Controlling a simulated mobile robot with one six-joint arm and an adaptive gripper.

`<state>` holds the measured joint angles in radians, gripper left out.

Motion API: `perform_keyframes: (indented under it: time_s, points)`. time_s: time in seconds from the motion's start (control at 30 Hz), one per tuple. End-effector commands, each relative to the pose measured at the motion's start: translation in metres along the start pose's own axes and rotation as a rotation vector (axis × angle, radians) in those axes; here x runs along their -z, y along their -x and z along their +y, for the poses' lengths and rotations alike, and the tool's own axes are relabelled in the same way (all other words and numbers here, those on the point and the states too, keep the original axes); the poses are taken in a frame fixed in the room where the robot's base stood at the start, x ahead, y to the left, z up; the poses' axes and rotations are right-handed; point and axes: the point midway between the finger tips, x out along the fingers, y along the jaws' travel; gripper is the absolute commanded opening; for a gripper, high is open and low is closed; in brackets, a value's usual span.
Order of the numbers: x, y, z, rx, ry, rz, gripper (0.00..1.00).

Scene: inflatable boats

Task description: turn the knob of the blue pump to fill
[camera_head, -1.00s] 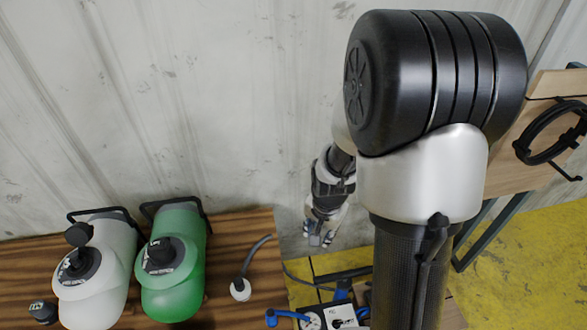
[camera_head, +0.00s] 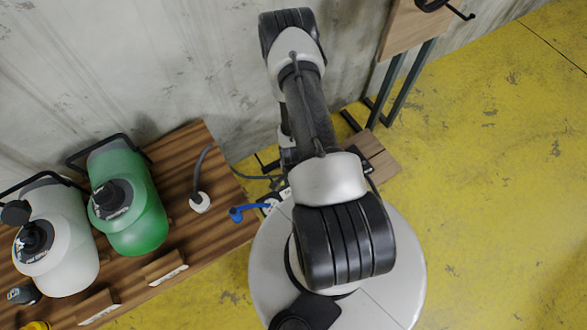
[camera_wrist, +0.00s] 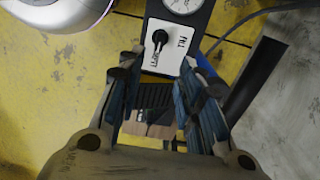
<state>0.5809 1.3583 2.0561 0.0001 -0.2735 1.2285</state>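The blue pump's panel (camera_wrist: 178,62) is near the top middle of the wrist view, with a white label plate marked FILL on its right side. A black knob (camera_wrist: 160,38) sits on the plate, its narrow end pointing down toward a second label that I cannot read clearly. A round gauge (camera_wrist: 183,4) is cut off above it. My gripper (camera_wrist: 158,72) is open and empty, its fingers apart below the knob in the picture and not touching it. In the head view my arm hides the gripper and most of the pump; a blue fitting (camera_head: 248,212) shows beside it.
A green tank (camera_head: 130,215) and a white tank (camera_head: 62,255) stand on a wooden bench (camera_head: 215,220) at left. A grey hose with a white end (camera_head: 200,201) lies beside them. Yellow floor is clear at right. A dark hose (camera_wrist: 265,12) passes right of the panel.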

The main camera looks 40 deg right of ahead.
Motion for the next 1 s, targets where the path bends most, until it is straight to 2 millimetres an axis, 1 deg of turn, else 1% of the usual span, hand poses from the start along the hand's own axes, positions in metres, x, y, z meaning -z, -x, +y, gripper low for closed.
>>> perform_keyframes:
  time_s: [0.03,0.1,0.4,0.5,0.6,0.7,0.83,1.0]
  points:
    - [0.0,-0.015,0.001,-0.002,0.001,-0.001,0.33]
    - [-0.001,-0.031,0.001,-0.002,0.001,-0.001,0.33]
    - [0.0,-0.096,0.001,-0.002,0.002,0.0,0.33]
    - [-0.001,-0.114,0.001,-0.002,0.003,-0.001,0.33]
    - [0.0,-0.128,0.0,-0.001,0.003,0.0,0.33]
    - [0.0,-0.137,0.0,-0.001,0.003,0.0,0.33]
    - [0.0,-0.142,0.0,-0.001,0.003,0.0,0.33]
    - [0.0,-0.143,0.0,-0.001,0.003,0.0,0.33]
